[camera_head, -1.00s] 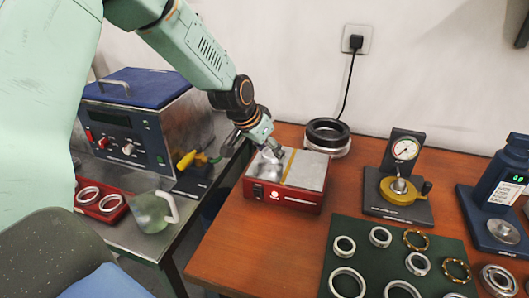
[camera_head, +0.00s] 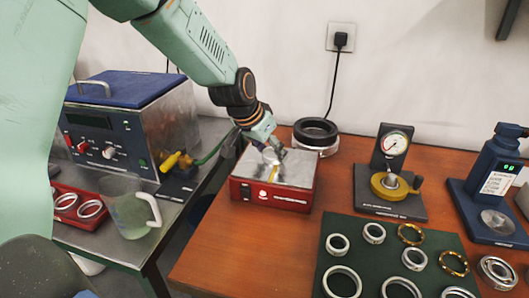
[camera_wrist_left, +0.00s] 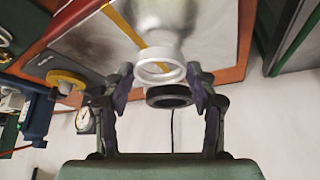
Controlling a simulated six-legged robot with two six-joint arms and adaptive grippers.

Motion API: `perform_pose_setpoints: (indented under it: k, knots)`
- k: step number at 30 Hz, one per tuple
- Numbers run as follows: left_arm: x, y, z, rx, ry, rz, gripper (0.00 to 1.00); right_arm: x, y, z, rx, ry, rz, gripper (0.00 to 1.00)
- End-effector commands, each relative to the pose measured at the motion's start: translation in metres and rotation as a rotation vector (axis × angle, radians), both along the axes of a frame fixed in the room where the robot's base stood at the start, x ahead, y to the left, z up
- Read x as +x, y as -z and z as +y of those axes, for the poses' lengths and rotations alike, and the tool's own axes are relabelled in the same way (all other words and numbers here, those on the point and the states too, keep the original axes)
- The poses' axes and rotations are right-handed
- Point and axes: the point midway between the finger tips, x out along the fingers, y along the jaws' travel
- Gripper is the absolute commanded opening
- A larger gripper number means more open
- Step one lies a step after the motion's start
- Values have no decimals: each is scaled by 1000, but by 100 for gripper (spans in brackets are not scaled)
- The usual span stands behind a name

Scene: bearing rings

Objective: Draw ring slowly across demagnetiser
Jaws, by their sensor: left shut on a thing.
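The demagnetiser is a red box (camera_head: 272,196) with a bare metal top and a yellow line across it, on the wooden table in the head view. My left gripper (camera_head: 272,152) is over the middle of that top, near the yellow line. In the left wrist view my left gripper (camera_wrist_left: 160,82) is shut on a silver ring (camera_wrist_left: 160,73), held between its two fingers. The metal top (camera_wrist_left: 90,35) with its yellow line shows beyond the ring. I cannot tell whether the ring touches the plate. My right gripper is not in view.
A dark round part (camera_head: 316,131) stands behind the box. A dial gauge stand (camera_head: 390,185) and a blue instrument (camera_head: 490,195) stand to the right. A green mat (camera_head: 385,255) holds several rings. At left are a blue-topped machine (camera_head: 135,125), a jug (camera_head: 128,210) and a red tray (camera_head: 75,230).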

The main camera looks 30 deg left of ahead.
Motion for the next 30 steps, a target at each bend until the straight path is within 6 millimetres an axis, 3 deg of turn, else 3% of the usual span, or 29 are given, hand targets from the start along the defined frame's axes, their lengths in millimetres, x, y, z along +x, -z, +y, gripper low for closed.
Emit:
perform_pose_setpoints:
  k: [12,30]
  knots:
    - [5,0,-21,2,2,-1,27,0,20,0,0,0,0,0]
    - [10,-2,-43,1,0,-2,27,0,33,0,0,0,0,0]
